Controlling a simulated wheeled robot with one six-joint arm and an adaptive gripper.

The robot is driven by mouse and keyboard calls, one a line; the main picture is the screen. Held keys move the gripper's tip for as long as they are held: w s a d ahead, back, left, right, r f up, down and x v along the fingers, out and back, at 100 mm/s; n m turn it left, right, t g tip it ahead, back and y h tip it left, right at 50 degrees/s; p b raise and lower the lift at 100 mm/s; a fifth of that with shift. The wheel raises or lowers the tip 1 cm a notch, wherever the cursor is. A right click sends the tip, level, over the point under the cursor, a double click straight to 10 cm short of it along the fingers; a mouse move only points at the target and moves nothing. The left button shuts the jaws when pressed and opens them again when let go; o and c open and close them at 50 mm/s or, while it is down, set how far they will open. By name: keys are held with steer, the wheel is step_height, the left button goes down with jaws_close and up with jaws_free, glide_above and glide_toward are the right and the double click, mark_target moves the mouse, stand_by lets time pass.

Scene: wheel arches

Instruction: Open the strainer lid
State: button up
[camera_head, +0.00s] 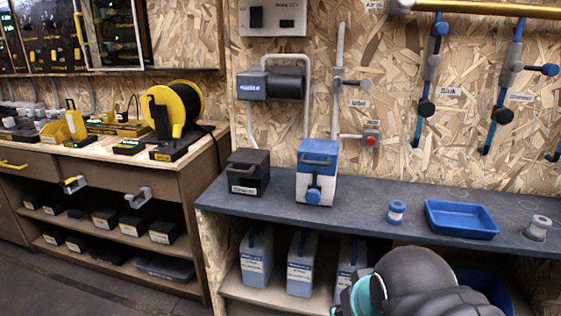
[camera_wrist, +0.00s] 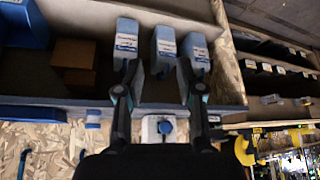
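The strainer appears to be the blue and white box (camera_head: 316,188) on the dark grey bench. In the wrist view, a white body with a blue knob (camera_wrist: 158,130), apparently the strainer, shows beyond and between my fingers. My gripper (camera_wrist: 157,78) is open, its two fingers wide apart with nothing between them. It appears apart from the strainer. In the head view only my dark arm shows at lower right; the fingers are out of view.
A black box (camera_head: 248,172) stands left of the strainer. A blue cup (camera_head: 396,212), a blue tray (camera_head: 462,233) and a grey jar (camera_head: 538,228) stand to the right. Blue-grey jugs (camera_head: 256,257) fill the shelf below. A grey pipe runs up the wall behind.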

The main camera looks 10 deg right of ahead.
steer(key=w+m+t+b, duration=0.2)
steer(key=w+m+t, duration=0.1)
steer(key=w, duration=0.7)
steer(key=m+t+y+b, duration=0.7)
steer(key=m+t+y, duration=0.1)
steer(key=t, duration=0.1)
glide_toward(237, 172)
steer(key=x, duration=1)
steer(key=shift+w+f, duration=0.1)
steer(key=shift+w, duration=0.15)
jaws_close()
